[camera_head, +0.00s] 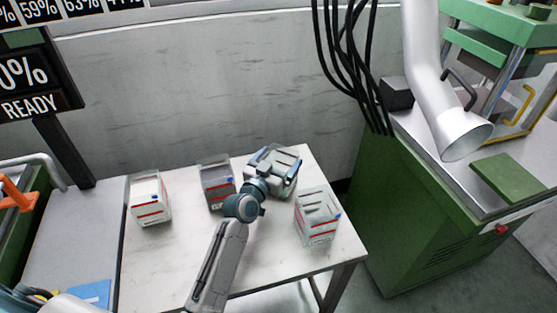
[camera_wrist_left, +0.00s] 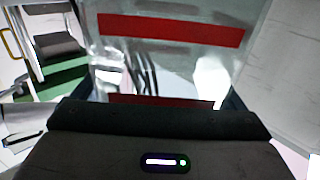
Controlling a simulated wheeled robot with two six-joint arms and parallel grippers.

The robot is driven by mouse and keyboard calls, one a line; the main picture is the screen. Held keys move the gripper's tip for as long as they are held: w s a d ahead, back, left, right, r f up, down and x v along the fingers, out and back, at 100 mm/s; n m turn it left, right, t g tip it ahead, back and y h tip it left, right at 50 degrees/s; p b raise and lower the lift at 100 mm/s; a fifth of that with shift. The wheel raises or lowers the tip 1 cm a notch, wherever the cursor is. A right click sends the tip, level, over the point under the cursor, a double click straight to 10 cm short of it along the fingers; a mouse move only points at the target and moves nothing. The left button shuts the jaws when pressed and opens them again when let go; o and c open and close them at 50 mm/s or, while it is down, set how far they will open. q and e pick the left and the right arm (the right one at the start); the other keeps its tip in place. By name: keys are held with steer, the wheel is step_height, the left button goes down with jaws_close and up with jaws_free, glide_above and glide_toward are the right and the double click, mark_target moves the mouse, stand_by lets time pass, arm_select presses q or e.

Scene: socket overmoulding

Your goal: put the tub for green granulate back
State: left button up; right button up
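My left gripper (camera_head: 273,168) reaches over the table from below, its two fingers on either side of a clear tub (camera_head: 285,156). In the left wrist view this tub (camera_wrist_left: 170,60) fills the space between the fingers. It has red bands, looks see-through, and no green granulate shows in it. The gripper looks shut on it. The arm and gripper hide part of the tub, and I cannot tell whether its base touches the table. My right gripper is in neither view.
On the white table (camera_head: 180,260) stand a white-filled tub (camera_head: 150,205) at left, a dark-filled tub (camera_head: 216,188) left of the gripper, and a clear tub (camera_head: 316,222) at right. A green machine (camera_head: 430,220) with a metal pipe (camera_head: 440,90) stands right. The table's front left is clear.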

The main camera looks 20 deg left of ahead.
arm_select(q)
steer(key=shift+r, duration=0.1)
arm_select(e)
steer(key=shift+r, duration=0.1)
arm_select(q)
steer(key=s+a, duration=0.2)
steer(key=s, duration=0.9)
steer(key=shift+s+a, duration=0.15)
steer(key=shift+s, duration=0.25)
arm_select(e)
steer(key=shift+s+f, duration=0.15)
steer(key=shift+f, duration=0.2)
